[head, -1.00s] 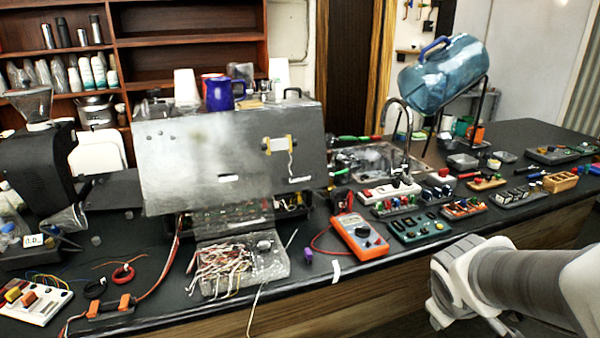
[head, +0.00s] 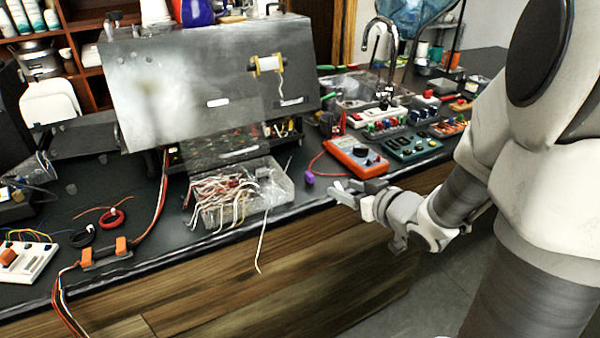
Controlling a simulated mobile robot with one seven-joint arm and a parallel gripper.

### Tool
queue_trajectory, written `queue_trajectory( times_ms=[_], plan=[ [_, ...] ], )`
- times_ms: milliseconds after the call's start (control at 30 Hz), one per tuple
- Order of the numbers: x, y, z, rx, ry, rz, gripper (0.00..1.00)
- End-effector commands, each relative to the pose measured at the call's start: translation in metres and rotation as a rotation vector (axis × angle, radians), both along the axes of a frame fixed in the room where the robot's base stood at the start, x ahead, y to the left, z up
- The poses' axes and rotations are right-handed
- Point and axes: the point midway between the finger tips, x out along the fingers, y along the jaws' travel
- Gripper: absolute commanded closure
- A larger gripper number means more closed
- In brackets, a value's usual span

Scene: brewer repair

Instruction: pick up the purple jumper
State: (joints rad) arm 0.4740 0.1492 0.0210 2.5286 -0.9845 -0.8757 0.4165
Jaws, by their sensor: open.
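The purple jumper (head: 309,178) is a small purple piece on the dark counter, near its front edge, between the tray of wires and the orange multimeter. My gripper (head: 342,190) is just to the right of the jumper at the counter's front edge. Its fingers point left toward the jumper and do not touch it. The gripper is open, with nothing seen between its fingers.
The orange multimeter (head: 355,158) with its red lead lies close behind my gripper. A clear tray of wires (head: 275,186) is left of the jumper. The grey brewer panel (head: 190,85) stands behind. Boards (head: 415,146) fill the right.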

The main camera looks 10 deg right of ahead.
Motion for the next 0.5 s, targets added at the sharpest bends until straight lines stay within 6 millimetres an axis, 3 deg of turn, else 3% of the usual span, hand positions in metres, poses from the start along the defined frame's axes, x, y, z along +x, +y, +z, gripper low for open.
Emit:
queue_trajectory(
  times_ms=[300, 500],
  plan=[
    [0.061, 0.022, -0.030, -0.003, 0.001, 0.005, 0.46],
    [0.089, 0.030, -0.041, -0.003, 0.001, 0.002, 0.46]
  ],
)
